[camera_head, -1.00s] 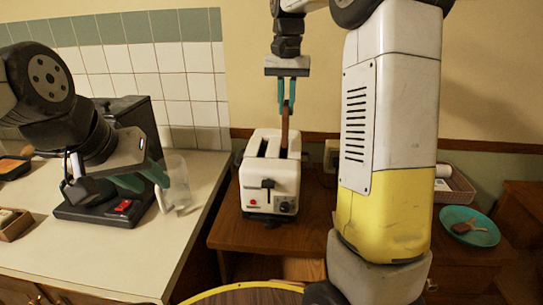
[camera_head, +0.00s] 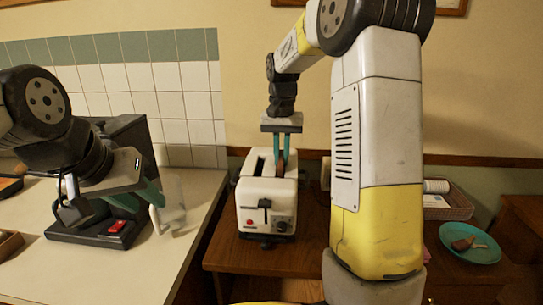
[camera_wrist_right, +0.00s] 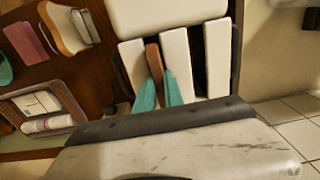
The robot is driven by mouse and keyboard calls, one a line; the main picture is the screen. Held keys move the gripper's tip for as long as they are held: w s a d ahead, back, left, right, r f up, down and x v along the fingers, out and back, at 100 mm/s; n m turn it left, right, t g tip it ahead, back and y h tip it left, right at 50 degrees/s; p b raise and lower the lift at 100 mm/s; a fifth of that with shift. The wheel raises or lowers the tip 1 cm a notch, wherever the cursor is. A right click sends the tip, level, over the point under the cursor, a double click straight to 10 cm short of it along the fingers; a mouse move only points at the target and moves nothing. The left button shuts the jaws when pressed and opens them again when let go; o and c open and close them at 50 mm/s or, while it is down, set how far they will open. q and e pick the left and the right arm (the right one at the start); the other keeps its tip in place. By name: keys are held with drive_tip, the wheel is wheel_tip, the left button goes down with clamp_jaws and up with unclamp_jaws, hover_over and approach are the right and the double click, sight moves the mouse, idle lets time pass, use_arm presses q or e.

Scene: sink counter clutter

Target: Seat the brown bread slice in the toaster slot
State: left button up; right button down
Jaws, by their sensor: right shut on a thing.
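The white toaster (camera_head: 250,208) stands upright on the wooden table; it also shows in the right wrist view (camera_wrist_right: 175,50). The brown bread slice (camera_head: 280,171) is held upright at the toaster's right-hand slot in the head view, its lower part hidden by the toaster. In the right wrist view the slice (camera_wrist_right: 153,58) lines up with the left slot; the other slot looks empty. My right gripper (camera_head: 281,158) is shut on the slice from above, fingers close to the toaster top. My left gripper (camera_head: 138,192) hangs over the left counter; its finger gap is unclear.
A black machine with a red switch (camera_head: 116,227) and a clear container (camera_head: 172,205) are by my left gripper. A teal plate (camera_head: 470,252) and a basket (camera_head: 447,204) lie right of the toaster. A gap separates counter and table.

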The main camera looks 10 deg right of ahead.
drive_tip(key=shift+f, duration=0.15)
drive_tip(key=c, duration=1.4)
unclamp_jaws()
drive_tip(key=shift+c, duration=0.2)
wheel_tip(320, 180, up, 11)
drive_tip(key=s+r+n+t+y, duration=0.2)
drive_tip(key=s+t, duration=0.1)
drive_tip(key=s, duration=0.9)
drive_tip(key=s+a+f+n+t, duration=0.1)
drive_tip(key=s+f, duration=0.2)
drive_tip(key=s, duration=0.3)
drive_tip(key=s+a+f+t, duration=0.1)
drive_tip(key=s+f+t, duration=0.1)
drive_tip(key=s, duration=0.4)
drive_tip(key=shift+s+f+n, duration=0.15)
drive_tip(key=shift+f+n, duration=0.25)
drive_tip(key=shift+f, duration=0.4)
drive_tip(key=shift+a, duration=0.1)
